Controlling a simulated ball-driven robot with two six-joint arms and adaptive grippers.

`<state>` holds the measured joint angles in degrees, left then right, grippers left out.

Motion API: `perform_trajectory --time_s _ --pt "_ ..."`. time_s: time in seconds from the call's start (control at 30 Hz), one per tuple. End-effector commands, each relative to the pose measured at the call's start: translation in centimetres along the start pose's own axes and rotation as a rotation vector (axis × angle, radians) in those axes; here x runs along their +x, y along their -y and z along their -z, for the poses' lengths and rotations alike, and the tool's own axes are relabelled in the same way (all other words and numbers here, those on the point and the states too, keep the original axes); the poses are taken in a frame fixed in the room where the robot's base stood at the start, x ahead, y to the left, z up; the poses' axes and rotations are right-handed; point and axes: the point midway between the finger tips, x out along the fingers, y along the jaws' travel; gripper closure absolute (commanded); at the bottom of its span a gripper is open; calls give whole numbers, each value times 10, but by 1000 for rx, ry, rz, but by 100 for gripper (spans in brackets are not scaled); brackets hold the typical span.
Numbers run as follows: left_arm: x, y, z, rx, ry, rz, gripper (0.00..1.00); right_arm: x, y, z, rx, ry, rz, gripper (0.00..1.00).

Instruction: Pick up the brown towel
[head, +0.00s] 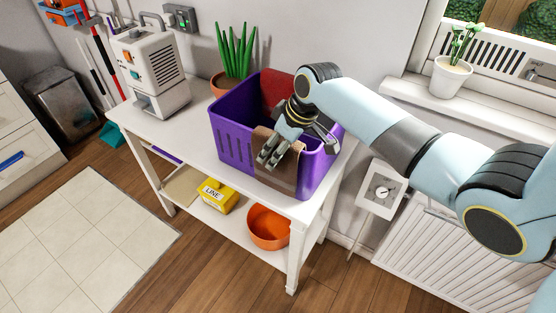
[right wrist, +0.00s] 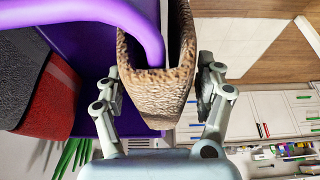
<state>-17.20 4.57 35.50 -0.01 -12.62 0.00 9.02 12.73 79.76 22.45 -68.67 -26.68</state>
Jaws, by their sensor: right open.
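The brown towel (head: 284,178) hangs folded over the front rim of the purple basket (head: 235,146), which stands on the white table. In the right wrist view the towel (right wrist: 158,92) is a rough, light-brown fold over the purple rim (right wrist: 105,12). My right gripper (head: 292,150) is at the front rim, coming from above. Its fingers are open (right wrist: 162,88), one on each side of the towel, with a gap visible on at least the left side. In the head view the gripper hides part of the towel. My left gripper is not in view.
A red cloth (head: 277,90) lies in the basket, with a dark grey one (right wrist: 28,75) beside it. A potted plant (head: 234,55) and white machine (head: 150,70) stand left of the basket. A yellow box (head: 216,195) and orange bowl (head: 268,228) are on the lower shelf.

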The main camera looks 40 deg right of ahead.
Motion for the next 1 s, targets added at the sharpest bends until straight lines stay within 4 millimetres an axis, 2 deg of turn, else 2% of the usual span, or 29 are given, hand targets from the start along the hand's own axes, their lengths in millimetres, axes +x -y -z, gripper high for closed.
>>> perform_trajectory --time_s 0.07,0.6,1.0 --pt "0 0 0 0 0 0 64 0 0 0 0 0 0 29" --pt "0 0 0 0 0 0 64 0 0 0 0 -1 0 98" --pt "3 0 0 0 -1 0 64 -5 0 3 -1 -3 -1 100"
